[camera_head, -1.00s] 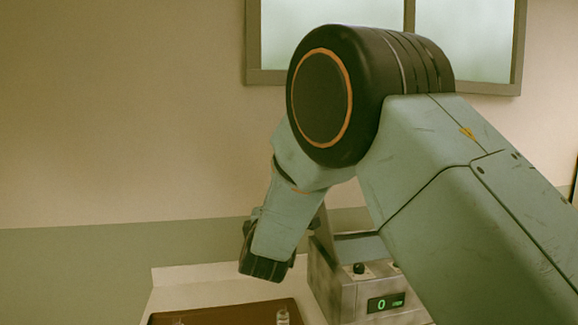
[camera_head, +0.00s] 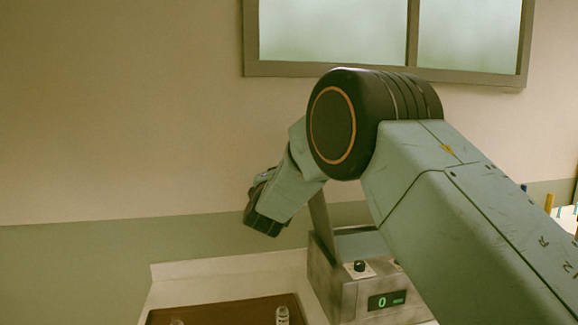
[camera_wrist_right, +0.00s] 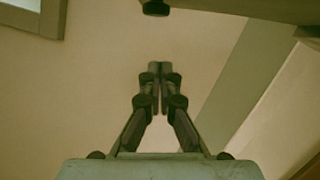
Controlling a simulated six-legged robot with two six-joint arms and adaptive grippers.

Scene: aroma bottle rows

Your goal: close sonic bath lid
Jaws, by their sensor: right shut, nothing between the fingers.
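The sonic bath (camera_head: 345,290) is a grey box with a knob and a green display reading 0, on the counter in the head view. Its lid (camera_head: 319,218) stands raised, tilted steeply at the left side of the box; my right arm hides part of the bath. The dark end of my right arm is left of the lid, with a gap between them. In the wrist view my right gripper (camera_wrist_right: 159,75) is shut and empty, with the wall behind it. A brown panel with a black knob (camera_wrist_right: 155,8) crosses the top there, possibly the lid. My left gripper is out of view.
A brown tray (camera_head: 235,312) with small clear bottles (camera_head: 282,315) lies on the white counter (camera_head: 215,269) left of the bath. A wall with a window (camera_head: 330,35) stands behind. Several coloured items (camera_head: 560,208) show at the far right.

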